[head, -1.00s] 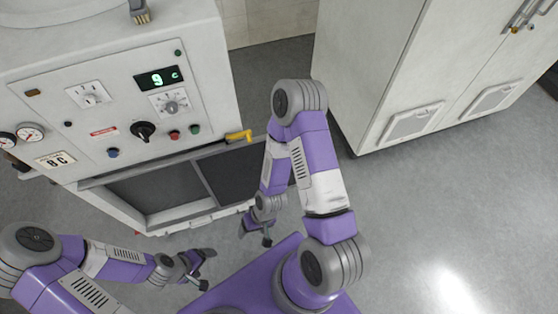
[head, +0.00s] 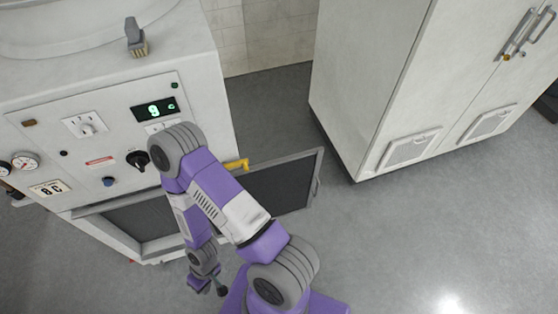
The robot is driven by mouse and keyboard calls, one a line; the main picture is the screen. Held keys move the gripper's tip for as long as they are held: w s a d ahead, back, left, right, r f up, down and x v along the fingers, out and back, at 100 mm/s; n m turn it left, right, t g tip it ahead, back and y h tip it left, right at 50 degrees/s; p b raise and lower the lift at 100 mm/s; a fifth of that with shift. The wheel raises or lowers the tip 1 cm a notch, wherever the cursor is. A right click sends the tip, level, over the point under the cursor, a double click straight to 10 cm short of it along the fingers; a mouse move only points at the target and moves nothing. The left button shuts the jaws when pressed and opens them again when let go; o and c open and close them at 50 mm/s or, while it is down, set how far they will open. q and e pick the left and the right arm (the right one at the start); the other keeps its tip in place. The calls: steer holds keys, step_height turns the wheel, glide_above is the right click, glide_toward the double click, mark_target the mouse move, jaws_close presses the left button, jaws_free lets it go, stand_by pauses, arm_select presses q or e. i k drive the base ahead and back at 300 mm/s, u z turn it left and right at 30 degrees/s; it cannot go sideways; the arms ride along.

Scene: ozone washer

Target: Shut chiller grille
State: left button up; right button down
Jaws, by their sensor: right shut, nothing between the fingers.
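The chiller (head: 205,95) is the pale cabinet at the left, with dials and a lit display on its front. Its grille (head: 285,188), a dark mesh panel in a grey frame, stands swung open out to the right of the cabinet. My right arm hides the grille's left part. The low front opening (head: 140,222) of the chiller is uncovered and dark inside. My right gripper (head: 209,288) is shut and empty, in front of the opening and left of the grille, apart from it. My left gripper is out of view.
A yellow handle (head: 236,165) sticks out at the chiller's right side, near the grille's top edge. A tall white cabinet (head: 375,85) with vents stands at the right. A brush (head: 135,37) lies on top of the chiller. The grey floor at the right is clear.

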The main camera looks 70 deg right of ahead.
mark_target(284, 186)
steer(key=u, duration=0.75)
steer(key=k, duration=1.3)
steer(key=z, duration=1.95)
steer(key=i, duration=1)
